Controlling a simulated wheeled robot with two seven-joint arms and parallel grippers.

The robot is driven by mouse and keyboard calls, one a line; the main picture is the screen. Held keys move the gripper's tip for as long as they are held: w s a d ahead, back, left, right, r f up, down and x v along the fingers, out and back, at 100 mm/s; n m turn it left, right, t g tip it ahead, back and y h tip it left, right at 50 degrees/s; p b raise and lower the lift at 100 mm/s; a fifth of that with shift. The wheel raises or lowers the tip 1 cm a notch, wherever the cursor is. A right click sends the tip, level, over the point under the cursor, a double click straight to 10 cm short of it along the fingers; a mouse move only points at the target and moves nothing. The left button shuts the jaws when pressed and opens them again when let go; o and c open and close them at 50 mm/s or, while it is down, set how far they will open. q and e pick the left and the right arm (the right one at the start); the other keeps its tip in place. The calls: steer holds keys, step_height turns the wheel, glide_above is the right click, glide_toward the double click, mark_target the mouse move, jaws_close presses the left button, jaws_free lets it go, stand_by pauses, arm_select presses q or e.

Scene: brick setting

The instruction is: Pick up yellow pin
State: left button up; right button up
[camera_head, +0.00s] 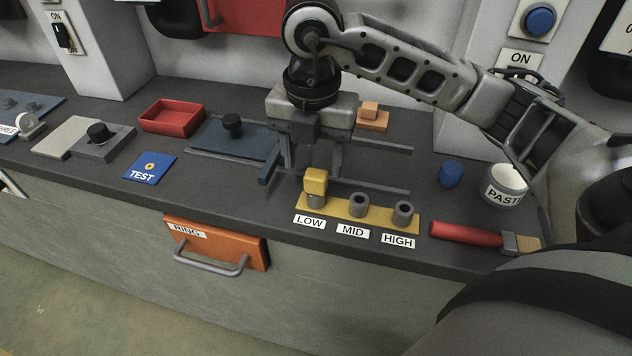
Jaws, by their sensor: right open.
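The yellow pin (315,181) stands upright in the grey socket marked LOW, at the left end of a yellow strip (336,209). The MID and HIGH sockets (403,213) on the strip look empty. My right gripper (304,170) points down just behind and above the yellow pin, with its fingers apart and nothing seen between them. I cannot tell whether a finger touches the pin. My left gripper is not in view.
A red-handled tool (466,234), a blue cylinder (450,173) and a PASTE pot (504,187) lie right of the strip. A dark blue plate with a black knob (232,125), a red tray (171,118) and a blue TEST card (150,167) lie left. An orange RING drawer (215,243) is below.

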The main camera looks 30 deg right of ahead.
mark_target(316, 173)
steer(key=f, duration=0.2)
steer(key=s+f, duration=0.1)
steer(key=f, duration=0.1)
steer(key=shift+s+a+f, duration=0.1)
steer(key=shift+s+a, duration=0.05)
steer(key=shift+f, duration=0.55)
steer(key=c, duration=1.2)
